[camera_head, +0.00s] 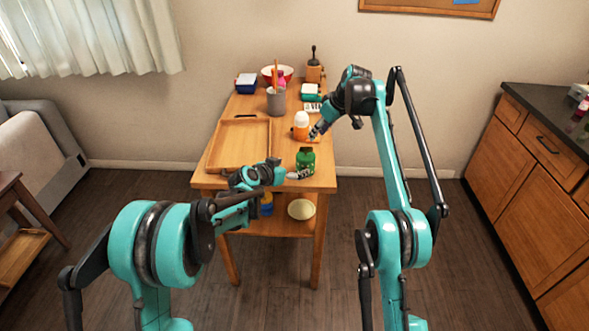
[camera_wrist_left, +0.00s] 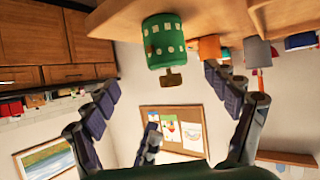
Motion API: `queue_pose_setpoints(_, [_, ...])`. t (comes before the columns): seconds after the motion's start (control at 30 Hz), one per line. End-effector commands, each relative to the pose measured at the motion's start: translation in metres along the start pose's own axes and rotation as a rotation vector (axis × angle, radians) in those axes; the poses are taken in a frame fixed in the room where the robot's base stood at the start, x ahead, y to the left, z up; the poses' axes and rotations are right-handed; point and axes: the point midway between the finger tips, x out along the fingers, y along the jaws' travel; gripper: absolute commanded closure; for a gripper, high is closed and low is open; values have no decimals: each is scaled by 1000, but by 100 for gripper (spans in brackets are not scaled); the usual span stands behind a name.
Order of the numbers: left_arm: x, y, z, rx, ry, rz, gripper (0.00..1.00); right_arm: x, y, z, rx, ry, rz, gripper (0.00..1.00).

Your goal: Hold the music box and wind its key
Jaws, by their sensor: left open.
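The music box, a green cylinder with pale squares (camera_head: 306,161), stands near the front right corner of the wooden table. In the left wrist view, which is upside down, the green music box (camera_wrist_left: 163,42) has a brown key (camera_wrist_left: 173,77) on its top. My left gripper (camera_head: 298,174) is low beside the music box, at its front left. In its wrist view the left gripper's fingers (camera_wrist_left: 170,112) are spread wide, with nothing between them. My right gripper (camera_head: 317,132) is behind the music box, close to an orange and white bottle; its fingers are too small to read.
The wooden table (camera_head: 322,180) holds an empty-looking wooden tray (camera_head: 240,145) on the left. The orange and white bottle (camera_head: 301,122), a grey cup (camera_head: 276,102), a red-rimmed bowl (camera_head: 285,74) and a blue box (camera_head: 246,85) stand farther back. A lower shelf holds a pale round object (camera_head: 301,209).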

Motion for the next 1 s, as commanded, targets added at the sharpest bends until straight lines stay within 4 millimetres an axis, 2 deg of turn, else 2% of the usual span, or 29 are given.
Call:
queue_pose_setpoints(0.03, [14, -4, 4, 8, 16, 3, 13, 0, 0, 0, 0, 0, 0, 66])
queue_pose_setpoints(0.13, [33, -8, 10, 20, 43, 8, 13, 0, 0, 0, 0, 0, 0, 66])
queue_pose_setpoints(0.47, [66, -11, 16, 33, 69, 12, 13, 0, 0, 0, 0, 0, 0, 66])
queue_pose_setpoints(0.8, [115, -11, 12, 33, 68, 11, 13, 0, 0, 0, 0, 0, 0, 66])
queue_pose_setpoints(1.0, [126, -11, 11, 33, 68, 10, 13, 0, 0, 0, 0, 0, 0, 66])
